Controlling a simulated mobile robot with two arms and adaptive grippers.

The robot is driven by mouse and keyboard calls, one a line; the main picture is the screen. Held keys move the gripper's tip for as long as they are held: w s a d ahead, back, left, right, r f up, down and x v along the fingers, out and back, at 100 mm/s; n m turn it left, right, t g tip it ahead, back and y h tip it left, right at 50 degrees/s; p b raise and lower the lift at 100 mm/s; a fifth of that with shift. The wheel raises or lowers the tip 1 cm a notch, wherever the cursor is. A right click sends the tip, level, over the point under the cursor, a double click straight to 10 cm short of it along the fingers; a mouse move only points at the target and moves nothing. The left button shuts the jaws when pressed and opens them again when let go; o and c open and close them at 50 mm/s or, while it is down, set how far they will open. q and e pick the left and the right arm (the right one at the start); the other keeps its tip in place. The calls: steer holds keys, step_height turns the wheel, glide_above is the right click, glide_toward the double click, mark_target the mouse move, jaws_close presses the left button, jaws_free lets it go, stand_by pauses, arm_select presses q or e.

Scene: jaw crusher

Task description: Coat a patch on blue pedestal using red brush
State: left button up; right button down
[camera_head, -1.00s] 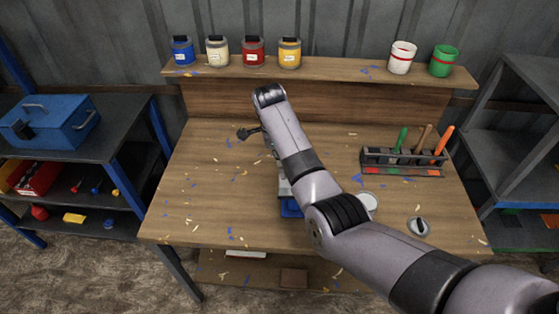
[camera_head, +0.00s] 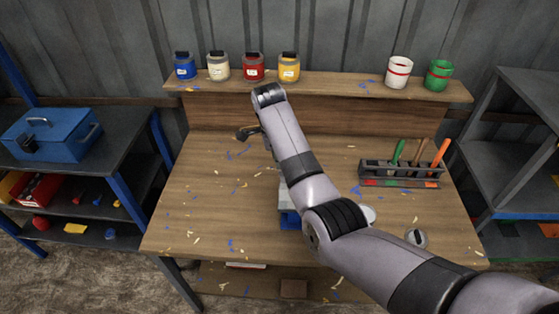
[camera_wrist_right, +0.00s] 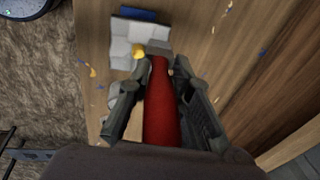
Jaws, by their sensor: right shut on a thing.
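My right gripper (camera_head: 247,133) is shut on the red brush and hangs over the back left part of the bench. In the right wrist view the red handle (camera_wrist_right: 160,112) lies between the fingers, with a grey part at its far end. The blue pedestal (camera_head: 289,222) stands near the bench middle, largely hidden by my right arm in the head view. In the wrist view its blue edge (camera_wrist_right: 138,14) and pale grey-white top (camera_wrist_right: 124,42) show beyond the brush. A yellow spot shows near the brush end. Contact between brush and pedestal cannot be told. My left gripper is not in view.
Blue (camera_head: 184,66), cream (camera_head: 218,67), red (camera_head: 253,67) and yellow (camera_head: 289,67) jars stand on the back shelf, with white (camera_head: 398,72) and green (camera_head: 439,75) pots. A rack (camera_head: 400,181) holds tools at right. A grey round item (camera_head: 416,238) lies near the front.

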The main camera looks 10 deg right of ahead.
steer(key=shift+d, duration=0.1)
steer(key=s+d, duration=0.2)
steer(key=d, duration=0.6)
steer(key=shift+f, duration=0.15)
steer(key=shift+a, duration=0.1)
stand_by(0.3)
steer(key=shift+s+a+b+x, duration=0.1)
steer(key=shift+s+b+x, duration=0.05)
steer(key=shift+x, duration=0.75)
steer(key=shift+s+a+b+x, duration=0.1)
steer(key=shift+a+b+x, duration=0.05)
steer(key=shift+x, duration=0.7)
steer(key=shift+f, duration=0.55)
steer(key=shift+s, duration=0.15)
